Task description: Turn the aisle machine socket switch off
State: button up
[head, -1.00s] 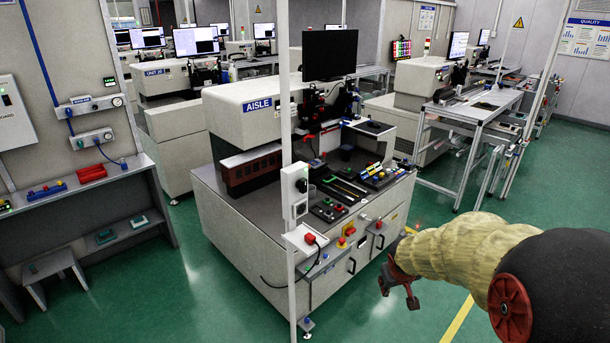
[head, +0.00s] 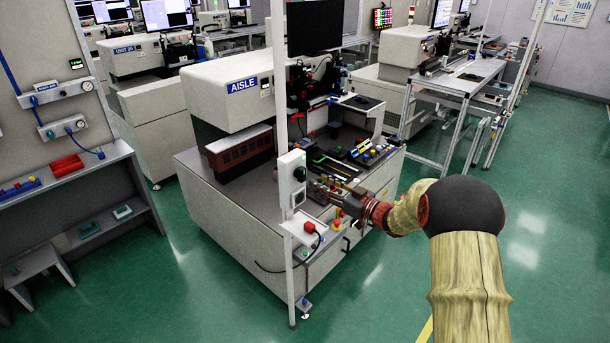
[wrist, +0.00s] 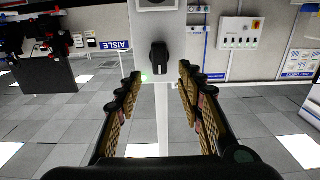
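The aisle machine (head: 225,95) is a white unit with a blue AISLE sign, in the middle of the head view. On the post in front of it is a grey-white socket switch box (head: 287,187) with a dark rotary switch (head: 299,173). My gripper (head: 318,188) is just right of the box. In the wrist view the black switch handle (wrist: 159,58) stands on the pale box, straight ahead. My open gripper fingers (wrist: 159,76) lie on either side of its line, seemingly short of it. No contact shows. The wrist view shows the AISLE sign upside down.
A white post (head: 289,270) carries the box, with a small shelf (head: 303,230) and red plug below it. The machine's worktop holds button panels (head: 372,152) close to my arm. Green floor is clear in front.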

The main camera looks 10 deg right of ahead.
aim_at(304, 175)
jog(key=x, duration=0.7)
jog(key=shift+w+a+f+b, duration=0.1)
jog(key=shift+w+a+b, duration=0.1)
jog(key=shift+w+b, duration=0.15)
jog(key=shift+s, duration=0.1)
grip_shut()
